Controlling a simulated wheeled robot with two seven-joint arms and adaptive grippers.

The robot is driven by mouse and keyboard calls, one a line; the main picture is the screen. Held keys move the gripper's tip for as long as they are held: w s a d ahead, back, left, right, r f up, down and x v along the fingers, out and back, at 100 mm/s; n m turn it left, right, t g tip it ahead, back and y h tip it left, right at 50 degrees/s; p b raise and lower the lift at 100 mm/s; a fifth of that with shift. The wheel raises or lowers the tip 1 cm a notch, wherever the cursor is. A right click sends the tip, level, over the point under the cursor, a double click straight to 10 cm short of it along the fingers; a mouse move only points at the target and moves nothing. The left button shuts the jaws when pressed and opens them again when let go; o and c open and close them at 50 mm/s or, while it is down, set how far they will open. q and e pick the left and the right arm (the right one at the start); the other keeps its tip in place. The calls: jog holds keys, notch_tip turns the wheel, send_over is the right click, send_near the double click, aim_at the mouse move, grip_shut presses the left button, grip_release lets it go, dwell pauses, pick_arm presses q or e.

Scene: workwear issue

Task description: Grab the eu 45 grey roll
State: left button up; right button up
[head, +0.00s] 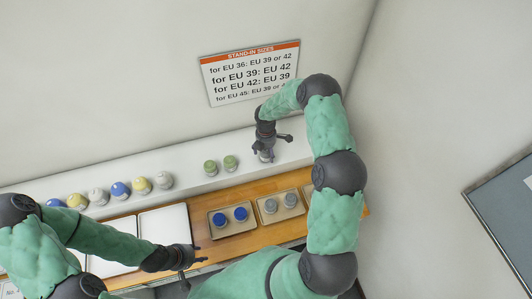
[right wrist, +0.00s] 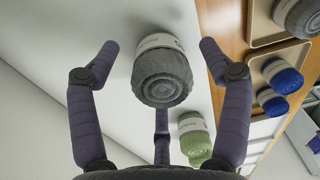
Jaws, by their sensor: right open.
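A grey roll (right wrist: 162,75) with a white label band stands on the white shelf in the right wrist view; its label is too small to read. It also shows in the head view (head: 266,157), partly hidden under my right gripper (head: 272,142). In the right wrist view my right gripper (right wrist: 160,85) is open, its fingers spread around the roll with gaps on both sides. Two more grey rolls (head: 280,203) sit in a tray (head: 283,219) on the wooden counter. My left gripper (head: 193,259) is over the counter at lower left, with no roll visible in it.
Two green rolls (head: 220,165) stand on the shelf (head: 190,184) left of the grey one. Several blue, yellow and white rolls stand further left. Two blue rolls (head: 230,216) sit in another tray. A stand-in sizes sign (head: 250,73) hangs on the wall.

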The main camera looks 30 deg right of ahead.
jog(key=shift+f, duration=0.4)
jog(key=shift+c, duration=0.3)
jog(key=c, duration=1.2)
jog(key=shift+r, duration=0.15)
